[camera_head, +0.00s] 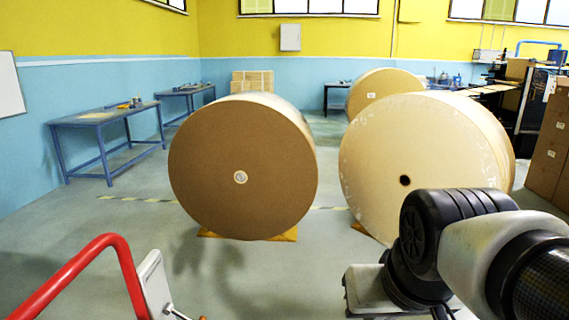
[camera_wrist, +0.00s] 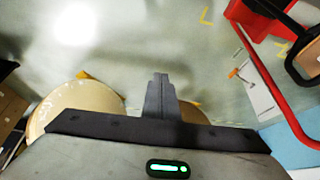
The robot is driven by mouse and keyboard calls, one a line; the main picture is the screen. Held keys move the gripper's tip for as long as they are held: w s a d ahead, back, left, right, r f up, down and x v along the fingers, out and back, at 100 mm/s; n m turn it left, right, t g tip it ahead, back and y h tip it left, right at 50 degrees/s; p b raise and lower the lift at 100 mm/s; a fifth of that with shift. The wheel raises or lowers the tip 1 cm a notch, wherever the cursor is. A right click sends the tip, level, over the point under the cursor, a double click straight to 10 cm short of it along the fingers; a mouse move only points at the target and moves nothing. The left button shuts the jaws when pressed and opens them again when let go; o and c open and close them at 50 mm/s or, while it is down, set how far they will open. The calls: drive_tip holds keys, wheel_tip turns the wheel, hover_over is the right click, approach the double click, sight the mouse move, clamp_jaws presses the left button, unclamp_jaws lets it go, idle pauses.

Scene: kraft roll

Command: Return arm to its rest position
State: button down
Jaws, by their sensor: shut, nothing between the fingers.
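My gripper (camera_wrist: 158,96) shows in the wrist view, its two dark fingers together with nothing between them. It points out over the bare grey floor and touches nothing that I can see. In the head view my arm is bent at the lower right, in front of the cream roll; the fingertips cannot be made out there.
A brown-faced kraft roll (camera_head: 225,185) and a cream roll (camera_head: 420,150) stand on the floor ahead, with another roll (camera_head: 372,88) behind. A red bar (camera_head: 75,270) rises at the lower left. A blue table (camera_head: 95,117) stands by the left wall. Floor between is clear.

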wheel_tip(320, 180, up, 21)
drive_tip(key=s+p, duration=0.1)
drive_tip(key=p, duration=1.9)
drive_tip(key=shift+s+d+f, duration=0.2)
drive_tip(key=shift+s+d, duration=0.05)
drive_tip(key=shift+s, duration=0.1)
